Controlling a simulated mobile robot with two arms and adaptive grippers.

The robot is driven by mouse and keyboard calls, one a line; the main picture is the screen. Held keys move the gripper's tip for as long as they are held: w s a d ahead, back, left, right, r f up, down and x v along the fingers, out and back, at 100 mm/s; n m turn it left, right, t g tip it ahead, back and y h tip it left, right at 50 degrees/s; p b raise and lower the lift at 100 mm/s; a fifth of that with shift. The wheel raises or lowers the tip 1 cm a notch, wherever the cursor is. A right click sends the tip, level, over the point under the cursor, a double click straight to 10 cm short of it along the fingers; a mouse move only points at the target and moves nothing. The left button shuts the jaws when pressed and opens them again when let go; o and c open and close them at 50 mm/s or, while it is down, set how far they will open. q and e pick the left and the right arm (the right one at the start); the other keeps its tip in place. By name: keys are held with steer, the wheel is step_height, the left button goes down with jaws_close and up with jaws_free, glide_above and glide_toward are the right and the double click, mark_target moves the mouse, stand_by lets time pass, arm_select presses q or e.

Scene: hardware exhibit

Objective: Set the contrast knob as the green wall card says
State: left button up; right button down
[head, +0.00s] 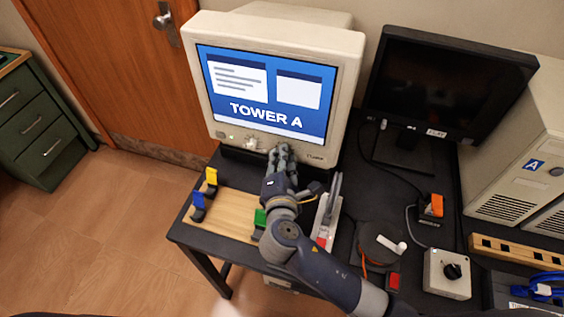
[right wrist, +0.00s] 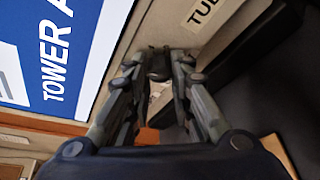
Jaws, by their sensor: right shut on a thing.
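A cream tube monitor (head: 345,60) stands on the black desk, its lit screen (head: 265,92) reading "TOWER A". My right gripper (head: 279,150) reaches up to the lower front bezel of this monitor. In the right wrist view its two fingers (right wrist: 158,72) close on a small dark knob (right wrist: 158,63) on the bezel. The fingers hide the knob in the head view, and its pointer or marks cannot be read. A label starting "TU" (right wrist: 204,12) is near it. No green wall card is in view. My left gripper is out of view.
A wooden board (head: 232,207) with yellow, blue and green-topped pieces lies left of my right arm. A dark flat monitor (head: 425,85), a pale box with a black knob (head: 447,274) and a cream tower (head: 535,125) stand to the right.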

steer(key=shift+f+m+b, duration=0.15)
steer(key=shift+m+b, duration=0.4)
steer(key=shift+m, duration=0.05)
steer(key=shift+t, duration=0.3)
steer(key=c, duration=1.4)
jaws_free()
steer(key=s, duration=0.4)
steer(key=s+r, duration=0.1)
steer(key=s, duration=0.3)
steer(key=s+r, duration=0.1)
steer(key=s, duration=0.2)
steer(key=shift+s+d+r, duration=0.1)
steer(key=shift+s+r, duration=0.15)
steer(key=shift+s, duration=0.15)
